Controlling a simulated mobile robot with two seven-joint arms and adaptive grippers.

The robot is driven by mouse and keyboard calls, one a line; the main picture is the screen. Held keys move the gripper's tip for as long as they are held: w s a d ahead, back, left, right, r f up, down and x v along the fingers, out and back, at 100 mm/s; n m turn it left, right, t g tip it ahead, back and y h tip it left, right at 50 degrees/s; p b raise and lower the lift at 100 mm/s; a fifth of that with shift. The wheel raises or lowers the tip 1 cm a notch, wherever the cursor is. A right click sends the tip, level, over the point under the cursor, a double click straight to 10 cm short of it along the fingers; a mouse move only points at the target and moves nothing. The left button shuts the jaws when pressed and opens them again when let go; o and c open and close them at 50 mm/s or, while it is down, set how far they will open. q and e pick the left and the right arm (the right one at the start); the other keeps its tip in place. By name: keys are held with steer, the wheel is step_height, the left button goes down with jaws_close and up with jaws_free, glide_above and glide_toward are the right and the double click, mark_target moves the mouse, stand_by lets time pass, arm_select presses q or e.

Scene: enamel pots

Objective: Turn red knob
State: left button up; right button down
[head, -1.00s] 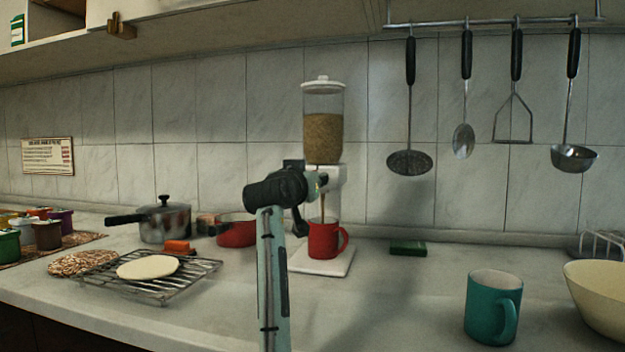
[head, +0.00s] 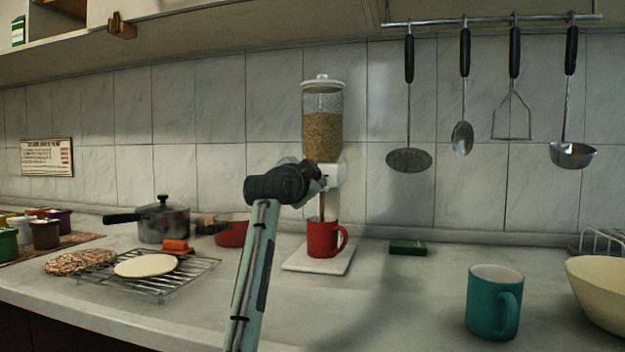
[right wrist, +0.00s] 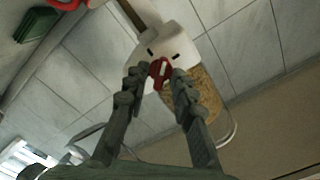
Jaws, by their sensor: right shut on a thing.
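The dispenser (head: 323,115) stands against the tiled wall, with a clear hopper of grain, a white lid and a white lower body. Its red knob (right wrist: 160,73) shows in the right wrist view, on the front of the white body. My right gripper (right wrist: 159,76) is shut on the knob, one finger on each side. In the head view my right gripper (head: 320,182) reaches the dispenser body, and the arm hides the knob. A brown stream of grain falls from the outlet into the red mug (head: 321,240) below. My left gripper is out of view.
The mug stands on a white base (head: 318,261). A teal mug (head: 492,303) and a cream bowl (head: 600,290) are at the right. A wire rack (head: 150,280), a pot (head: 163,222) and a red pan (head: 232,233) are at the left. Utensils hang above.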

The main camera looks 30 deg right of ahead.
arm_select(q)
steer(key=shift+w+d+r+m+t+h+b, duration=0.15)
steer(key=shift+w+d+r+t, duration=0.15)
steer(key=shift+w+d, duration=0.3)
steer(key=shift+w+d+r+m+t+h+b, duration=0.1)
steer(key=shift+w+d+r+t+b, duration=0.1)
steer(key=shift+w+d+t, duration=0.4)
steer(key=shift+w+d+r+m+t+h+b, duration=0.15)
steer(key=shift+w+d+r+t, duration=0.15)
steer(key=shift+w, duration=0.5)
arm_select(e)
steer(key=shift+s+f+m, duration=0.1)
steer(key=shift+m, duration=4.1)
steer(key=shift+d, duration=0.1)
steer(key=c, duration=1.6)
jaws_free()
steer(key=v, duration=1.2)
